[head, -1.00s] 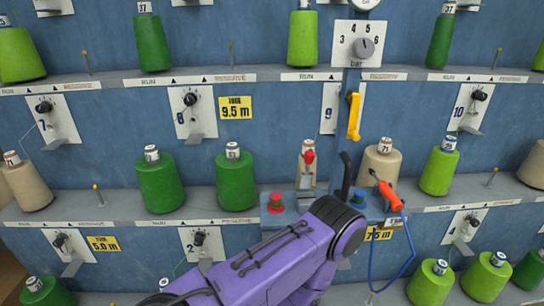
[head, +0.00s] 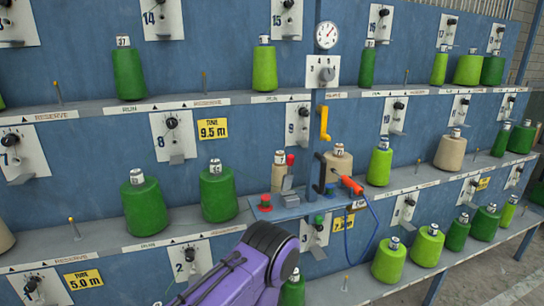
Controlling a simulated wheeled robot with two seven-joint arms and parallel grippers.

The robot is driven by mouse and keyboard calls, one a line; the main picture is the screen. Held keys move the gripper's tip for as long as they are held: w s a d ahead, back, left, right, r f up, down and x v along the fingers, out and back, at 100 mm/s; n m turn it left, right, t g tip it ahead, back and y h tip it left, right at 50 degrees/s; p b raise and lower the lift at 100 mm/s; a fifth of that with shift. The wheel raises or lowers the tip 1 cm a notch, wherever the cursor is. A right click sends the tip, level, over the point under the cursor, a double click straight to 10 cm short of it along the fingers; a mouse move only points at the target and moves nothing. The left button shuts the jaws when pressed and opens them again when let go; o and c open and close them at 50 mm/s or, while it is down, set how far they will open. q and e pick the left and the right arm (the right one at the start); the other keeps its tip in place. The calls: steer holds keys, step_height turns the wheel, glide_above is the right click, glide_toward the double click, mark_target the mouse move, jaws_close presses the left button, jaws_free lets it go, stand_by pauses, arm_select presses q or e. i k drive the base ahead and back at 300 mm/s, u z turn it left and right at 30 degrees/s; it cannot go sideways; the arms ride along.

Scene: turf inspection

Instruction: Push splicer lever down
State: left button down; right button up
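A blue shelf bracket in the middle carries a small grey splicer-like device (head: 287,185) with a red-knobbed lever (head: 290,159) standing upright on it. A red push button (head: 265,202) is on the bracket's left part. A black curved handle (head: 320,172) and an orange-red hand tool (head: 351,185) with a blue hose are to its right. A purple arm link of mine with a black joint rises from the bottom edge, below and in front of the bracket. Neither of my grippers shows, and nothing of mine visibly touches the lever.
A yellow handle (head: 323,122) hangs on the blue post below a selector dial (head: 327,73) and a round gauge (head: 327,35). Green cones (head: 143,205) and beige cones line the shelves on both sides. Open floor (head: 490,275) shows at the lower right.

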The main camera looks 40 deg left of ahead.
mark_target(288, 178)
steer(key=u, duration=0.8)
